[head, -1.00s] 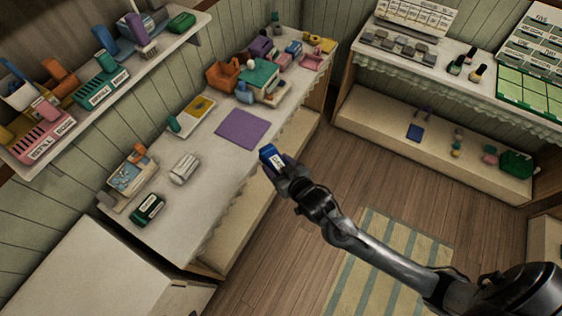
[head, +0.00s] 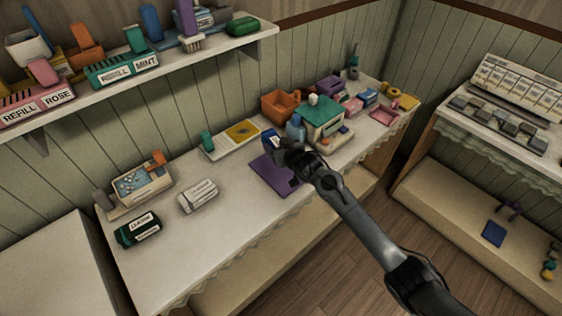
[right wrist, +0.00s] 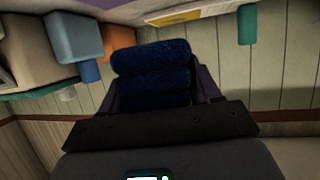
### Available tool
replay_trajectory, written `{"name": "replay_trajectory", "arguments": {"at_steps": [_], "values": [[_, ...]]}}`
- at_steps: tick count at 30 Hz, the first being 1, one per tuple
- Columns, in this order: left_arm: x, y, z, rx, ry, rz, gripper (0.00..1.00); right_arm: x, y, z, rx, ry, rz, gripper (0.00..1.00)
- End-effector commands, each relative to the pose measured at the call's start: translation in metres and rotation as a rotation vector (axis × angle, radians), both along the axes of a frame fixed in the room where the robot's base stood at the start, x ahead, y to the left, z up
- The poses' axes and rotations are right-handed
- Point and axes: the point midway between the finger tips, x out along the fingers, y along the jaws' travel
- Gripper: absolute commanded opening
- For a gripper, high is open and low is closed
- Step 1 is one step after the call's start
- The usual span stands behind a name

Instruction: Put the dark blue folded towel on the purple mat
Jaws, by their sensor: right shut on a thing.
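The dark blue folded towel (head: 270,140) is in my right gripper (head: 279,146). A white label shows on it in the head view. In the right wrist view the towel (right wrist: 151,72) shows as dark blue rolls or folds between the fingers. The purple mat (head: 268,178) lies flat on the white counter. In the head view the gripper and towel overlap the mat's far edge; the gripper and arm hide part of the mat. The towel appears held above the counter. My left gripper is in neither current view.
Left of the mat on the counter (head: 225,225) are a white labelled bundle (head: 198,195) and a dark green one (head: 137,229). Behind is a yellow-and-white tray (head: 236,138). An orange bin (head: 281,105) and a green-topped box (head: 322,115) stand close to the gripper.

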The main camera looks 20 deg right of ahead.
Motion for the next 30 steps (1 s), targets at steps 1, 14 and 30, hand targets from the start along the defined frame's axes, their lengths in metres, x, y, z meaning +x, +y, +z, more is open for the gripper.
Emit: {"name": "replay_trajectory", "arguments": {"at_steps": [1, 14, 30], "values": [[0.000, 0.001, -0.006, 0.002, 0.000, -0.001, 0.92, 0.004, 0.000, -0.003, 0.001, -0.002, 0.001, 0.00], [0.000, 0.003, -0.006, 0.010, -0.002, -0.006, 0.92, 0.008, -0.001, -0.001, 0.000, -0.001, 0.002, 0.00], [0.000, 0.000, -0.012, -0.001, -0.001, 0.002, 0.92, 0.007, -0.001, -0.021, 0.000, 0.001, 0.003, 0.00]]}}
